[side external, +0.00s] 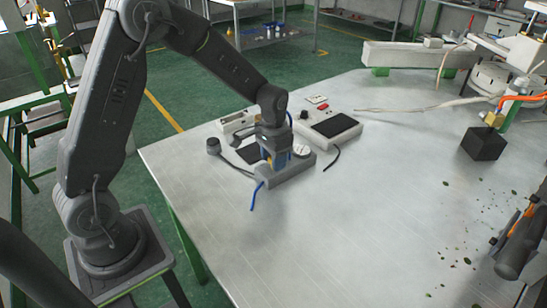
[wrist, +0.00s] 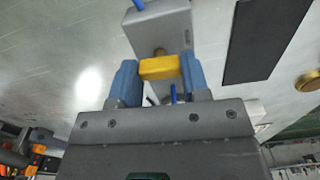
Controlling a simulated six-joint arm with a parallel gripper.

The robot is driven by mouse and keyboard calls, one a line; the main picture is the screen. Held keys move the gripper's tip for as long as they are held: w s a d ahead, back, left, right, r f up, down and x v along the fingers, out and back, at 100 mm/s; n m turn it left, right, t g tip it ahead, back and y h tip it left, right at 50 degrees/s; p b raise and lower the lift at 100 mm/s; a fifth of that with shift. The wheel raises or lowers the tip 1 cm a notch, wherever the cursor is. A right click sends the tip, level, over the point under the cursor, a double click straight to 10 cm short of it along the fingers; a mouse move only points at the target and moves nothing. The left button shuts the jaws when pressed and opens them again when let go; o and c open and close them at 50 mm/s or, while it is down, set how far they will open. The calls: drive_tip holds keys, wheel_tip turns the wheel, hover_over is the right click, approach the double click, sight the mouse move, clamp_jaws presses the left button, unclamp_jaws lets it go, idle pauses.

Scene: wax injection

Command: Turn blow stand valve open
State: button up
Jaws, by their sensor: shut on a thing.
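The blow stand (side external: 290,172) is a grey block on the metal table, with a blue hose (side external: 256,196) and a round white gauge (side external: 301,150). My gripper (side external: 268,160) is over the left part of the stand, pointing down. In the wrist view its two blue fingers (wrist: 160,75) are shut on the yellow valve handle (wrist: 159,68), one on each side. The handle lies crosswise between the fingers, and the grey stand (wrist: 158,26) shows behind it. In the side view the handle is mostly hidden by the fingers.
A control box with a dark top (side external: 333,128) stands behind the stand. A dark pad (side external: 249,153) and a small round black-topped item (side external: 213,146) are to the left. A black cube (side external: 483,144) is far right. The table (side external: 330,230) in front is clear.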

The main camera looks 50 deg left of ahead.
drive_tip(key=shift+n, duration=0.4)
drive_tip(key=o, duration=0.9)
wheel_tip(320, 180, up, 14)
drive_tip(key=shift+f, duration=0.1)
idle(0.4)
drive_tip(key=s+d+r+t, duration=0.1)
drive_tip(key=s+d+t, duration=0.1)
drive_tip(key=s, duration=0.5)
drive_tip(key=s+d+r+t, duration=0.1)
drive_tip(key=s+d+r, duration=0.1)
drive_tip(key=s, duration=0.5)
drive_tip(key=s+d+r+t, duration=0.2)
drive_tip(key=s, duration=0.5)
drive_tip(key=shift+s+d+r+t, duration=0.25)
drive_tip(key=shift+s+d+t, duration=0.05)
drive_tip(key=shift+s+d, duration=0.05)
